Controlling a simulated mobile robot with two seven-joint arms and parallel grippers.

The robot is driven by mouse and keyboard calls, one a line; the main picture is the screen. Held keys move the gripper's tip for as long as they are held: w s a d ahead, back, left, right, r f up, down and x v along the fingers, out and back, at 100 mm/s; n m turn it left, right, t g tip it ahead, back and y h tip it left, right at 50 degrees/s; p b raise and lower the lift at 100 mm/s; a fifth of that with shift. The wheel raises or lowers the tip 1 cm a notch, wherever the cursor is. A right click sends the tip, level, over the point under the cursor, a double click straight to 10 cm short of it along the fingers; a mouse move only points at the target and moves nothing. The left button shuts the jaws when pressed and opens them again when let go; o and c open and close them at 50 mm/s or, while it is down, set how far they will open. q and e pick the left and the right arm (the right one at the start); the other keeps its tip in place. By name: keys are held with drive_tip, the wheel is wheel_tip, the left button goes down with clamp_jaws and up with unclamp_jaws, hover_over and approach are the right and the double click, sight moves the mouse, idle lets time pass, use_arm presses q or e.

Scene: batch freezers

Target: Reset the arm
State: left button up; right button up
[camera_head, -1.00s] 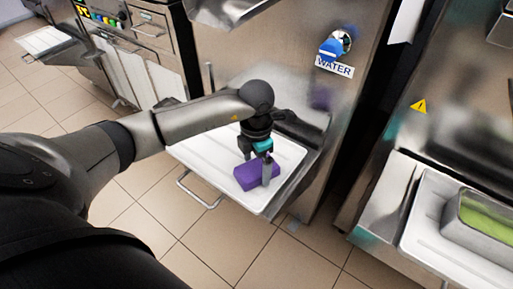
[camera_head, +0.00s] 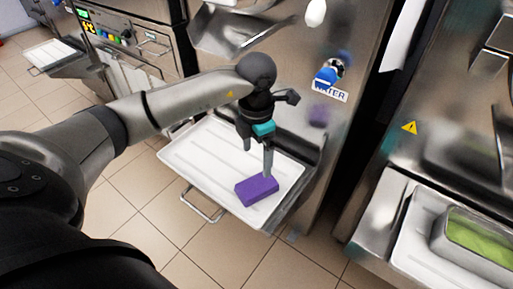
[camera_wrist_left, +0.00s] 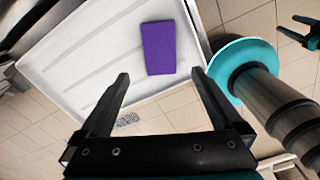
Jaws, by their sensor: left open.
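My left gripper (camera_head: 257,162) is open and empty, with its fingers pointing down above the white tray (camera_head: 198,156). A purple block (camera_head: 257,190) lies on the tray near its front right corner, below and just right of the fingers. In the left wrist view, the two spread fingers (camera_wrist_left: 163,98) frame nothing between them, and the purple block (camera_wrist_left: 158,48) lies beyond them on the tray, apart from them. My left arm comes in from the left. A teal-tipped part of my right arm may show at the right of the wrist view.
A steel freezer with a blue knob (camera_head: 327,77) and a WATER label (camera_head: 329,92) stands behind the tray. A wire handle (camera_head: 203,207) juts out at the tray's front. At right, a steel pan with green contents (camera_head: 480,238) sits on another white tray. Tiled floor is clear in front.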

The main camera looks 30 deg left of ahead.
use_arm(q)
drive_tip(key=shift+r, duration=0.3)
idle(0.4)
